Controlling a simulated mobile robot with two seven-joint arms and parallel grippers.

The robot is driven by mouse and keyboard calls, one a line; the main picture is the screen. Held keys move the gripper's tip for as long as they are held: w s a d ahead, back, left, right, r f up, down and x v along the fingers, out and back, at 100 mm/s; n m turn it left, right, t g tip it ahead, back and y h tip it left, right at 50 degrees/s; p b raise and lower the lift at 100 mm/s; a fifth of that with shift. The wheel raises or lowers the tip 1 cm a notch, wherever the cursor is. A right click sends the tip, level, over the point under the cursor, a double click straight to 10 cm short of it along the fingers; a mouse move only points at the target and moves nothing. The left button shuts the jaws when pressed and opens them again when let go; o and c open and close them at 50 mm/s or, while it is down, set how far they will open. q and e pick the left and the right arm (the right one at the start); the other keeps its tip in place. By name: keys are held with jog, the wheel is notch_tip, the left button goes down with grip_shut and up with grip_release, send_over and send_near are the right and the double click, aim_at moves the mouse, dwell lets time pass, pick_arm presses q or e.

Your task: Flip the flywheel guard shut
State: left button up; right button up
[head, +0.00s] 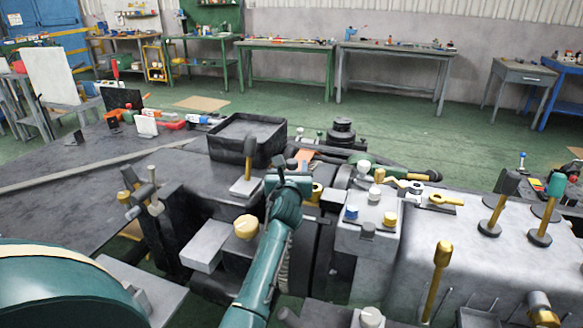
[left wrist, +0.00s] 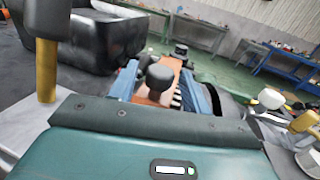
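My left gripper (head: 288,174) reaches in at the middle of the head view, over the dark machine frame. In the left wrist view its two blue fingers stand apart. A dark round knob (left wrist: 159,78) on an orange-brown flat piece (left wrist: 150,97) shows between them, with no clear contact. The orange-brown piece also shows just beyond the gripper in the head view (head: 304,157). I cannot tell for sure whether this piece is the flywheel guard. A dark curved part (left wrist: 236,108) is partly hidden behind the right finger. My right gripper is not in view.
A grey block with knobs (head: 368,226) is close on the right. Tall levers (head: 497,208) stand farther right. The green floor behind is mostly clear.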

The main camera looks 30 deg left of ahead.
pick_arm(q)
grip_shut()
jog(key=shift+w+d+f+b, duration=0.1)
jog(key=shift+w+d+b, duration=0.1)
jog(key=shift+d, duration=0.55)
jog(key=shift+w+d+b, duration=0.1)
jog(key=shift+w+d, duration=0.05)
jog(key=shift+d, duration=0.6)
jog(key=shift+o, duration=0.6)
grip_release()
jog(key=shift+s, duration=0.1)
jog(key=v, duration=1.3)
jog(key=shift+p, duration=0.4)
